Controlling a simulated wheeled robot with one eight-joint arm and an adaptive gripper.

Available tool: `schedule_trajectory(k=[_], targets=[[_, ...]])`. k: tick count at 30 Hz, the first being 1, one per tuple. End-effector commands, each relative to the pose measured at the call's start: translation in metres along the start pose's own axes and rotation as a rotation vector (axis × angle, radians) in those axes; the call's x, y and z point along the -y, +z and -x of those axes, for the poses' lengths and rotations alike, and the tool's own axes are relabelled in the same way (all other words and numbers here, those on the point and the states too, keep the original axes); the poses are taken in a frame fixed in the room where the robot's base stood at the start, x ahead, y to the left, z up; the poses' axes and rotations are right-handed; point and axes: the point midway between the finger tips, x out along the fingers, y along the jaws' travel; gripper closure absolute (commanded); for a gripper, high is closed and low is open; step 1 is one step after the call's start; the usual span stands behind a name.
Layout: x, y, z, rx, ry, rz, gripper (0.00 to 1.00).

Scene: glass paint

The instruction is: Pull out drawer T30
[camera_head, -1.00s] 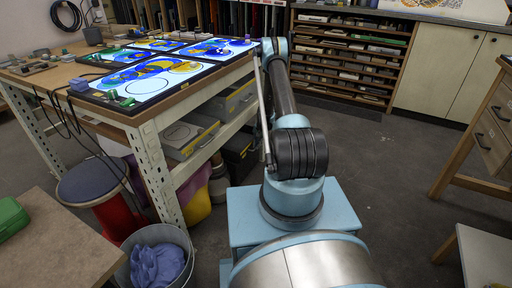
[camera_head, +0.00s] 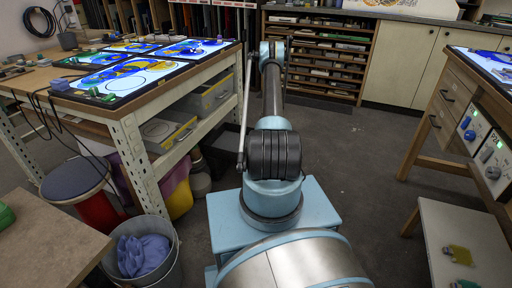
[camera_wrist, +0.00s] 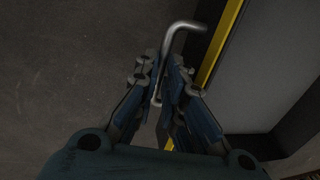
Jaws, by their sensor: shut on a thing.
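In the wrist view my gripper (camera_wrist: 165,80) is closed around a bent silver bar handle (camera_wrist: 183,27), one finger on each side. The handle is beside a yellow strip (camera_wrist: 225,40) and a pale grey panel (camera_wrist: 270,65) that looks like part of a drawer. In the head view my arm hides the gripper and the held handle. Grey drawers with yellow edges (camera_head: 185,133) sit on the shelf under the light table. No label T30 can be read, so I cannot tell which drawer it is.
The light table (camera_head: 150,95) stands at left, with a red stool (camera_head: 78,195) and a bucket with blue cloth (camera_head: 142,250) near it. A drawer bench (camera_head: 445,120) and a low pale table (camera_head: 465,235) stand at right. Grey floor between is open.

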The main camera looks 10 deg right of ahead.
Motion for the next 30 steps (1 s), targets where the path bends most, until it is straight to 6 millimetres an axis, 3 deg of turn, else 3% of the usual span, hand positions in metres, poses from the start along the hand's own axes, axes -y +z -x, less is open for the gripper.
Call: schedule_trajectory(k=[10,11,13,24,30], targets=[[-0.004,0.0,0.001,0.003,0.0,-0.003,1.0],[-0.004,0.0,0.001,0.003,0.0,-0.003,0.84],[-0.004,0.0,0.001,0.002,0.0,-0.003,0.7],[-0.003,0.0,0.002,0.002,0.0,-0.003,0.7],[-0.003,0.0,0.019,0.002,0.0,-0.003,0.7]])
